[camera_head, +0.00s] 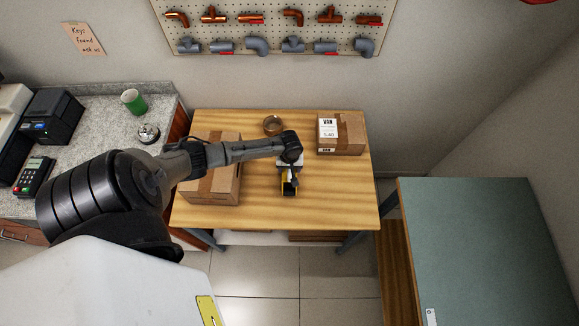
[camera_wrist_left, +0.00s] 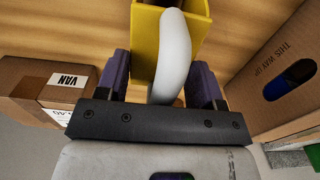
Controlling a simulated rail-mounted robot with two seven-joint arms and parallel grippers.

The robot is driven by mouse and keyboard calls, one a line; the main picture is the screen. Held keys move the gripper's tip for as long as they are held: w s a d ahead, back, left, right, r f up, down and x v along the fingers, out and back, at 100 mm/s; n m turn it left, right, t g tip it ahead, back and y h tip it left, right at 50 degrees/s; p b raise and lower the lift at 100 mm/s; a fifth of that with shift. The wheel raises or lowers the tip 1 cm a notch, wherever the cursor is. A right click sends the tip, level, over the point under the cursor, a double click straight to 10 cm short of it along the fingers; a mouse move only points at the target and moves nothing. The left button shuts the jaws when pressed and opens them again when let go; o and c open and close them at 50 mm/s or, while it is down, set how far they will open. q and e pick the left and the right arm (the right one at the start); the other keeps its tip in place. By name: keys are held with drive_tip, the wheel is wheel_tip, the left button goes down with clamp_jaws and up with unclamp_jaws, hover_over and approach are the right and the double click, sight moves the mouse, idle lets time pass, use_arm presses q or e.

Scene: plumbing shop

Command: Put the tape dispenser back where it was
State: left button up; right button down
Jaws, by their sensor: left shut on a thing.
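The tape dispenser (camera_head: 289,187) is yellow and black, over the middle of the wooden table (camera_head: 330,200). My left gripper (camera_head: 290,163) reaches in from the left and is shut on it. In the left wrist view the yellow body of the dispenser (camera_wrist_left: 146,45) and its curved white part sit between the two fingers. My arm and gripper hide part of the dispenser in the head view. I cannot tell whether it touches the tabletop. My right gripper is in neither view.
A brown tape roll (camera_head: 272,125) lies behind the gripper. A labelled box (camera_head: 345,135) stands at the back right, a larger carton (camera_head: 212,188) at the left, partly under my arm. The tabletop's front right is clear. A green-topped table (camera_head: 490,250) stands further right.

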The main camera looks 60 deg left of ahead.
use_arm(q)
drive_tip(key=shift+f, duration=0.15)
drive_tip(key=o, duration=1.5)
drive_tip(key=shift+o, duration=0.2)
